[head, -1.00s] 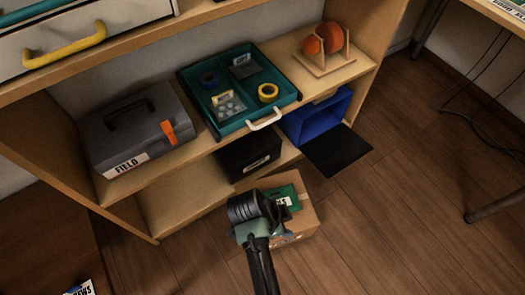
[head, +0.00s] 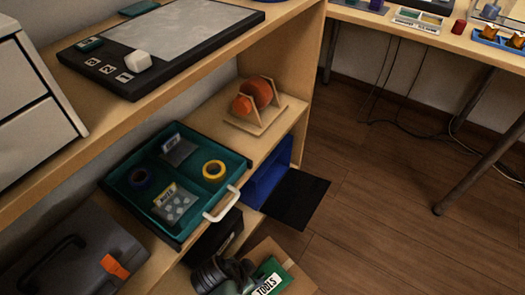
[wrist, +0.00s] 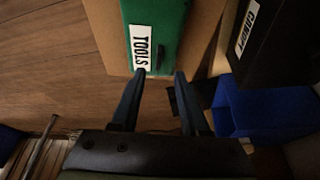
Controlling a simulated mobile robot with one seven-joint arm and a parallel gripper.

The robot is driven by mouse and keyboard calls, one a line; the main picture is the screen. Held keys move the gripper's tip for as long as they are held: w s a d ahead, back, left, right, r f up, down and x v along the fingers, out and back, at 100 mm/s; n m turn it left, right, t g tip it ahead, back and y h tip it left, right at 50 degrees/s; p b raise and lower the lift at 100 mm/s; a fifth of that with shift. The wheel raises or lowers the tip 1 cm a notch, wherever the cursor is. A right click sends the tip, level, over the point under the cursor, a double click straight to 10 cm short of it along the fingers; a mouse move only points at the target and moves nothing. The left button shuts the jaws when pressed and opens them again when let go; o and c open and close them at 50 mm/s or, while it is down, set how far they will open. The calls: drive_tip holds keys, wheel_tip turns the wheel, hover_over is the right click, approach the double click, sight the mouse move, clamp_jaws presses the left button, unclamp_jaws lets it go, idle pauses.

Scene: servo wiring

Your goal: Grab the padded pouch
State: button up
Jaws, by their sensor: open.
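A green pouch-like item (wrist: 169,14) with a white TOOLS label lies on a cardboard box; it also shows at the bottom of the head view (head: 272,271). I take it for the padded pouch, though its padding cannot be made out. My gripper (wrist: 160,75) is open and empty, its two fingertips at the pouch's near edge in the wrist view, by the label's end. I cannot tell whether they touch it. In the head view my gripper's wrist covers the left part of the pouch.
The cardboard box (wrist: 104,29) stands on the wooden floor before the shelf. A black labelled bin (wrist: 278,42) and a blue bin (wrist: 262,110) are close by on the right in the wrist view. A teal tray (head: 118,187) sits on the shelf above.

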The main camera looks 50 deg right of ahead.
sight(259, 278)
drive_tip(key=shift+a+b+x, duration=0.15)
drive_tip(key=shift+b+x, duration=0.9)
drive_tip(key=shift+x, duration=0.35)
drive_tip(key=shift+a+b+x, duration=0.15)
drive_tip(key=shift+b+x, duration=0.85)
drive_tip(key=shift+x, duration=0.35)
drive_tip(key=shift+s, duration=0.1)
clamp_jaws()
